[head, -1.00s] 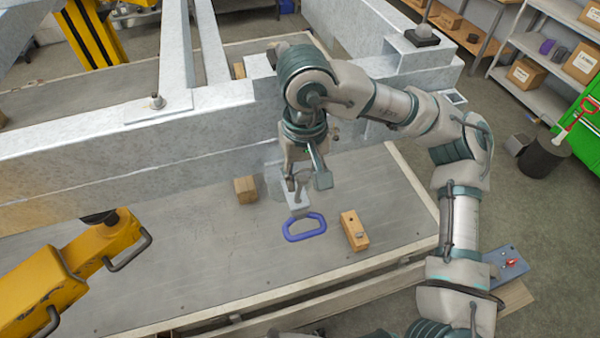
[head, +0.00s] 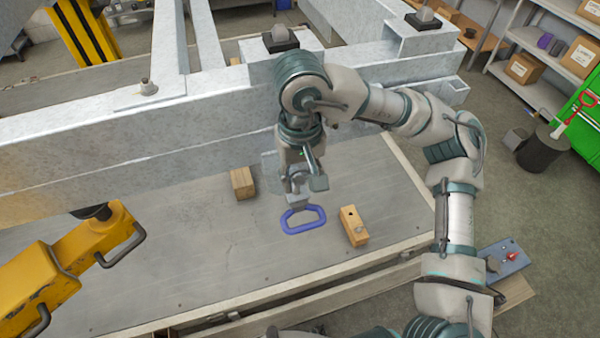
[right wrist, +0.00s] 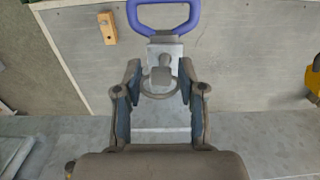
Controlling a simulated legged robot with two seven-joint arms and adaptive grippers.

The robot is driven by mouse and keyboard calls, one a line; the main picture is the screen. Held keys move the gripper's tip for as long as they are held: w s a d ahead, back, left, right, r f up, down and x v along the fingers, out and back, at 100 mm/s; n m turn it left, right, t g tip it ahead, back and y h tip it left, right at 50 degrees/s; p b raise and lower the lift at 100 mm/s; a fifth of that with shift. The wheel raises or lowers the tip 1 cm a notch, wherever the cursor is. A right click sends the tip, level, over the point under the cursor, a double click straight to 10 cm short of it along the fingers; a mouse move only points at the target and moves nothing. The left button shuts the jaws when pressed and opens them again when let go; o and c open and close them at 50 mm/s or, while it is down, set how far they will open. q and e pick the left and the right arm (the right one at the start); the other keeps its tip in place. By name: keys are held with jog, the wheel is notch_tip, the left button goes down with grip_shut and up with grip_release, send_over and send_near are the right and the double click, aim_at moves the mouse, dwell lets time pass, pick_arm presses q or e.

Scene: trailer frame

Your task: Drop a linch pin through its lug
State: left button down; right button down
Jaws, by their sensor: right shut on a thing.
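My right gripper (head: 301,186) is over the bench in front of the galvanized beam, pointing down. In the right wrist view its two fingers (right wrist: 160,92) stand either side of a grey pin with a round ring (right wrist: 160,76), which looks like the linch pin and is held between them. Just beyond it is a grey metal plate (right wrist: 164,50) joined to a blue loop handle (right wrist: 164,30); I cannot tell if this is the lug. The handle also shows in the head view (head: 303,219). The pin's lower end and any hole are hidden. My left gripper is out of view.
A drilled wooden block (head: 353,226) lies right of the handle; another wooden block (head: 242,183) lies left. The galvanized trailer frame (head: 130,130) runs behind. A yellow part with handles (head: 60,262) is at the left. The bench front (head: 200,270) is clear.

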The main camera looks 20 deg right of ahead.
jog(key=shift+f, duration=0.35)
jog(key=c, duration=0.6)
grip_release()
jog(key=shift+r, duration=0.1)
notch_tip(320, 180, up, 12)
